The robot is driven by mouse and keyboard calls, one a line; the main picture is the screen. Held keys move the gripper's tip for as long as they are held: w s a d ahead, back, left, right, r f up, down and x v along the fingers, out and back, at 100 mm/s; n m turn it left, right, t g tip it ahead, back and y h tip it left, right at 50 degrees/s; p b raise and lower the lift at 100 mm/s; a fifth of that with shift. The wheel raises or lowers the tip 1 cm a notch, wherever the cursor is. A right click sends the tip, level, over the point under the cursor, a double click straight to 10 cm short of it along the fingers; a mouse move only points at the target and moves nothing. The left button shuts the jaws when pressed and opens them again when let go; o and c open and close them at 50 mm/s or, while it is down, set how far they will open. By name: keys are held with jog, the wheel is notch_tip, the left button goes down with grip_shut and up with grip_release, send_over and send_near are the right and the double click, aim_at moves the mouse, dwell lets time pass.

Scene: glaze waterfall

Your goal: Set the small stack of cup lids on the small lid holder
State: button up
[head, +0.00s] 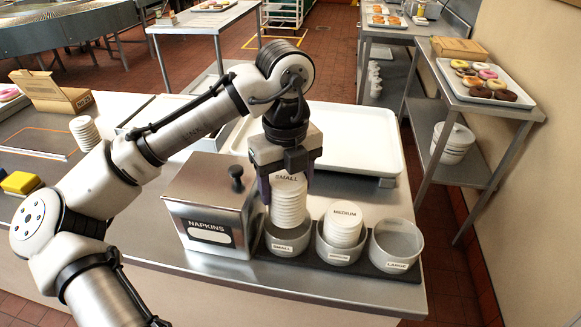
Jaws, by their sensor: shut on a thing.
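My gripper (287,190) points down at the front of the counter, with its fingers on either side of the top of the stack of small lids (289,211). It is shut on this white stack, whose top lid reads "SMALL". The stack is roughly upright, and its lower end is at the small lid holder (288,249), a grey round cup labelled "SMALL". The holder's front wall is in view below the stack. I cannot tell whether the stack rests on the holder's floor.
The medium holder (338,256) with a stack of medium lids (343,223) stands close on the right, then the large holder (397,250), which looks empty. A metal napkin box (205,208) stands close on the left. A white tray (365,140) lies behind.

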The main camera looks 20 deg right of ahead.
aim_at(286, 209)
jog(key=shift+w, duration=0.1)
notch_tip(286, 209, down, 6)
jog(key=b, duration=0.5)
jog(key=shift+r+b, duration=0.1)
jog(key=shift+b, duration=0.3)
jog(key=shift+r+p, duration=0.1)
jog(key=shift+p, duration=0.65)
dwell(0.6)
jog(key=shift+f+b, duration=0.35)
jog(key=shift+f, duration=0.35)
dwell(0.3)
jog(key=o, duration=0.7)
